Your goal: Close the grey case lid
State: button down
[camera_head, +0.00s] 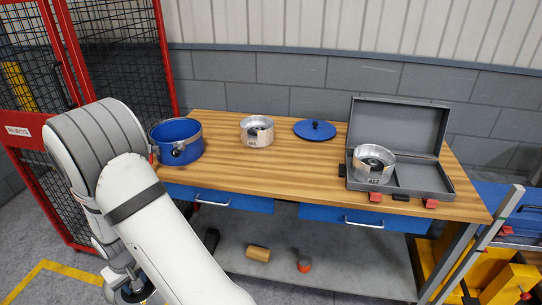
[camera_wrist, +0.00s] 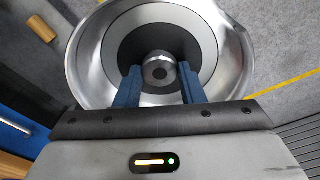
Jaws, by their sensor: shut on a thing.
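The grey case stands open at the right end of the wooden bench in the head view. Its lid (camera_head: 398,124) stands up at the back, and its base (camera_head: 425,180) has red latches at the front. A silver metal drum (camera_head: 373,165) labelled 412 sits in the left compartment; the right compartment looks empty. In the wrist view my gripper (camera_wrist: 157,84) has its blue fingers on either side of the central hub of another silver drum (camera_wrist: 205,45), shut on it. That drum is over the floor, away from the case. My gripper is mostly hidden in the head view.
On the bench (camera_head: 300,165) are a blue pot (camera_head: 180,145) at left, another labelled silver drum (camera_head: 257,131) and a blue lid (camera_head: 315,130) with a dark knob. A red mesh cage (camera_head: 65,80) stands left. The bench's middle front is clear.

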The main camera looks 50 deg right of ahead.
aim_at(419, 178)
jog(key=u, duration=0.1)
jog(key=k, duration=2.1)
jog(key=u, duration=0.65)
jog(key=i, duration=0.1)
jog(key=z, duration=2.2)
jog(key=i, duration=0.45)
jog(key=z, duration=0.15)
